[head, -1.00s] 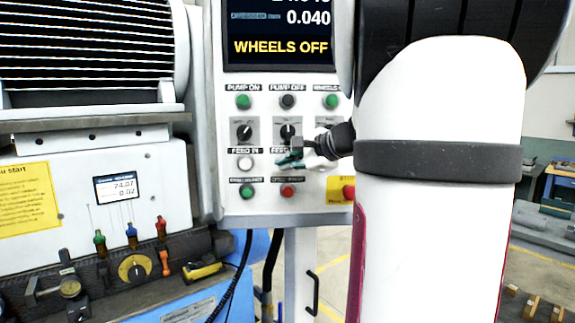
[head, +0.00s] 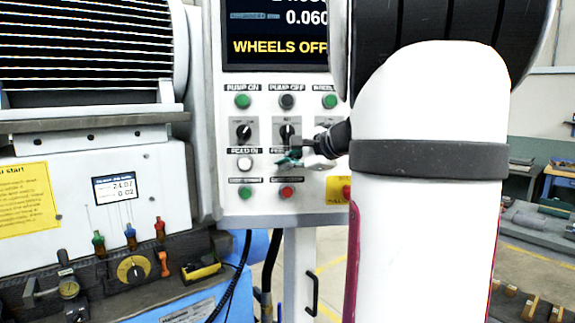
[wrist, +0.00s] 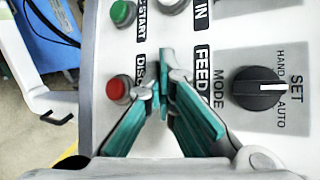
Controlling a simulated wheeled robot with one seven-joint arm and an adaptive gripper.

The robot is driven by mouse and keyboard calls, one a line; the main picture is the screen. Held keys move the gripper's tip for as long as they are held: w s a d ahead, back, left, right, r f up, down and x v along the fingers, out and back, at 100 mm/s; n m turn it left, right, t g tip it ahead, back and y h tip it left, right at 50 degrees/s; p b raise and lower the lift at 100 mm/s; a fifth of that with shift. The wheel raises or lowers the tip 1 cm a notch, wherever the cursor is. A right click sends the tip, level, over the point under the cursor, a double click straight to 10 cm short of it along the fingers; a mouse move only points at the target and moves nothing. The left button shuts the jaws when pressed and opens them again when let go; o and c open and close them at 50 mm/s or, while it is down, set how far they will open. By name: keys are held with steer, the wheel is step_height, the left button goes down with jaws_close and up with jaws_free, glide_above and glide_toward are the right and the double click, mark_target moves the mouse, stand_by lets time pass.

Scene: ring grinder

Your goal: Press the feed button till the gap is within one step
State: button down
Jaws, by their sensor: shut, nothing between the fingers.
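The control panel (head: 229,130) has a screen (head: 278,36) reading 0.060 and "WHEELS OFF"; its upper line is cut off. The white FEED IN button (head: 245,164) stands clear below its label and shows partly at the top edge of the wrist view (wrist: 172,4). My gripper (head: 290,160) is shut and empty, its teal fingertips in front of the other feed button's place to the right. In the wrist view the fingertips (wrist: 163,80) lie beside a partly covered FEED label (wrist: 203,72) and hide that button. Whether they touch it I cannot tell.
Close to the fingers are a red button (wrist: 118,88), a green button (wrist: 123,13) and the mode knob (wrist: 262,88). My arm covers the panel's right side.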

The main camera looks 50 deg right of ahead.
steer(key=shift+s+a, duration=0.65)
steer(key=shift+a, duration=0.05)
steer(key=s+a, duration=0.3)
steer(key=shift+s+a, duration=0.2)
steer(key=shift+a, duration=0.1)
stand_by(0.4)
stand_by(0.5)
